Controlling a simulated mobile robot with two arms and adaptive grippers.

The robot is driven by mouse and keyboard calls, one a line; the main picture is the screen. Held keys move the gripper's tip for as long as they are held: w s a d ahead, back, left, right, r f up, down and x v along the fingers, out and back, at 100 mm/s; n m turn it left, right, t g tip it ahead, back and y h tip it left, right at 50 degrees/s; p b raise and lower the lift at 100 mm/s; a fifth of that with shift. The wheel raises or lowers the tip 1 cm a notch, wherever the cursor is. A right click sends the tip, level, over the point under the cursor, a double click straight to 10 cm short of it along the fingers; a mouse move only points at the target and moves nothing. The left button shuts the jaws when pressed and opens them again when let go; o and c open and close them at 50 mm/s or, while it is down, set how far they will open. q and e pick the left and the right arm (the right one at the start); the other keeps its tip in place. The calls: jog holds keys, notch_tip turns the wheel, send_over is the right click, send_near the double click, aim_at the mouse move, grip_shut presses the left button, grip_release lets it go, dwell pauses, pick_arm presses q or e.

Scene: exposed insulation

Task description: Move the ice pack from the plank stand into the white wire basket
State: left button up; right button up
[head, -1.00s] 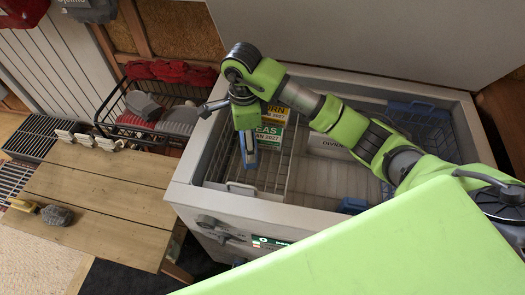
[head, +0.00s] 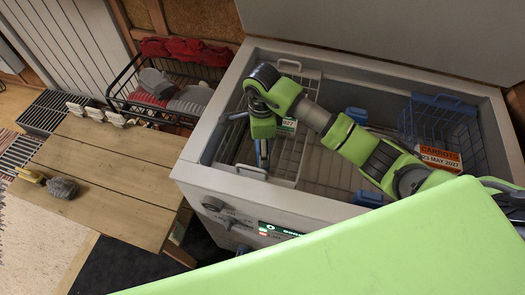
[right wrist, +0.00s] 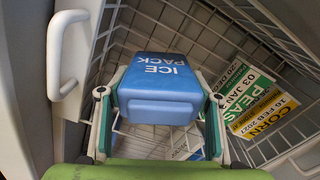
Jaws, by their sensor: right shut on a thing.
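The ice pack (right wrist: 160,92) is a blue block with white lettering. In the right wrist view my right gripper (right wrist: 158,110) is shut on its two sides. In the head view my right gripper (head: 262,160) points down inside the left part of the open chest freezer, over the white wire basket (head: 294,150). The basket's wires (right wrist: 215,32) surround the pack in the wrist view; I cannot tell whether the pack touches its floor. The plank stand (head: 115,165) is at the left with no ice pack on it. My left gripper is out of view.
The basket holds a green peas box (right wrist: 243,88) and a yellow corn box (right wrist: 275,118). A blue basket (head: 437,118) and a carrots box (head: 440,158) are at the freezer's right. A dark wire basket (head: 165,110) with cloths stands behind the plank stand.

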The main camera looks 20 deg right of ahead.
notch_tip(320, 180, down, 3)
jog(key=shift+f, duration=0.1)
jog(key=shift+f, duration=0.2)
jog(key=o, duration=1.6)
jog(key=shift+s, duration=0.1)
jog(key=shift+c, duration=0.2)
jog(key=shift+r, duration=0.1)
